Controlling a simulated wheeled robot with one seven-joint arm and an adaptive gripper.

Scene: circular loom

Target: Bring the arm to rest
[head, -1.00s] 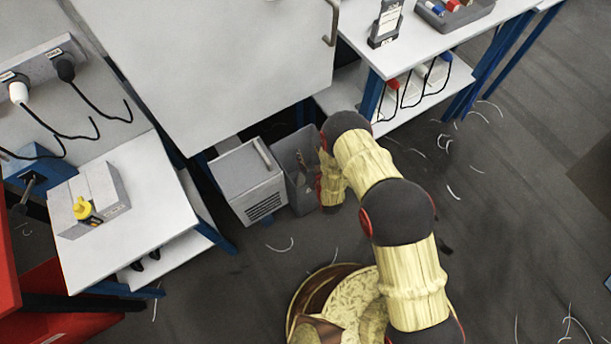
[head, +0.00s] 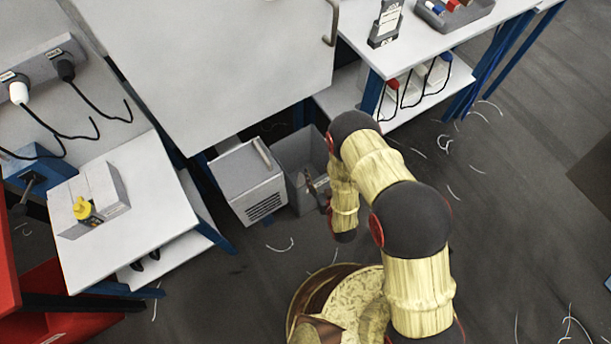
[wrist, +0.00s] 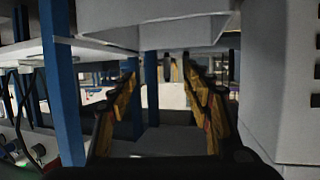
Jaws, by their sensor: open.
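My arm bends down over the floor at the centre right of the head view. My gripper (head: 318,190) is at its far end, low down, just in front of the grey open bin (head: 292,180), and shows only partly. In the wrist view my gripper (wrist: 160,100) has its two yellow-and-black fingers spread wide apart. Nothing is between the fingers. They point level, toward blue table legs (wrist: 62,90) and the space under a white surface.
A grey vented box (head: 248,180) stands left of the bin. A white side table (head: 120,235) is at the left and a white bench (head: 430,40) at the upper right. A large white panel (head: 220,70) is above. Thread scraps lie on the dark floor; the right floor is mostly clear.

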